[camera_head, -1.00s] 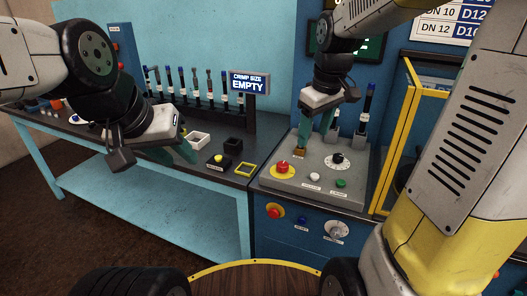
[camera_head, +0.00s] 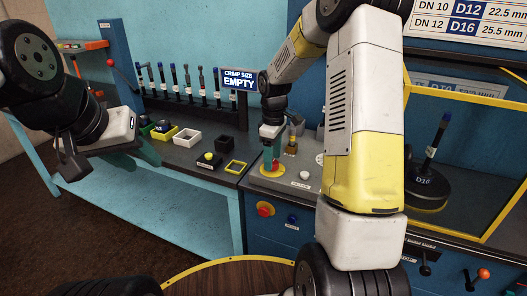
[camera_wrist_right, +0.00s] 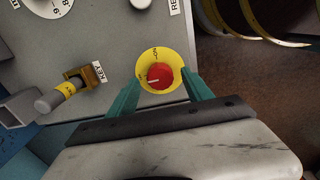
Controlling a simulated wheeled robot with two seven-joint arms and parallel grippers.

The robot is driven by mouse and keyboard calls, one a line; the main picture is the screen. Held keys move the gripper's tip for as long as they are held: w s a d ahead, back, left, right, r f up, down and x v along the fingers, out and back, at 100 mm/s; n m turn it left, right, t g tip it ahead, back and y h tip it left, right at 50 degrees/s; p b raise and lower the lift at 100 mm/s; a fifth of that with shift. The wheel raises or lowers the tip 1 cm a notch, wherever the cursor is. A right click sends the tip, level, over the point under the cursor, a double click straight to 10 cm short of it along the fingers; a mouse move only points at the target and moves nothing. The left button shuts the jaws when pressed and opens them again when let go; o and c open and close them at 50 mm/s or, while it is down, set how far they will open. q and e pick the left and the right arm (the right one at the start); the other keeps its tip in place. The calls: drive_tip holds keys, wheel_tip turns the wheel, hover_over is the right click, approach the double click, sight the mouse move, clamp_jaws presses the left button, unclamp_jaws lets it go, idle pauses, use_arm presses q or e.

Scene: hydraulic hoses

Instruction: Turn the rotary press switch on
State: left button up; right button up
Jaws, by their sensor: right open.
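The rotary switch, a red knob on a round yellow plate, sits on the grey panel and shows in the right wrist view (camera_wrist_right: 160,76). In the head view the knob (camera_head: 270,168) is partly hidden by my right gripper (camera_head: 271,152). In the right wrist view my right gripper (camera_wrist_right: 158,90) is open, with one teal finger on each side of the yellow plate. Whether the fingers touch the knob is unclear. My left gripper (camera_head: 140,155) hangs at the left over the bench's front edge, empty, its fingers apart.
A key with a yellow band (camera_wrist_right: 66,88) stands in a brass block beside the switch. A white button (camera_wrist_right: 140,2) and a white dial (camera_wrist_right: 48,5) are near. A red button (camera_head: 265,208) is on the cabinet front. A yellow-framed clear guard (camera_head: 460,165) stands right.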

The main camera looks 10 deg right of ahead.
drive_tip(key=shift+f, duration=0.6)
clamp_jaws()
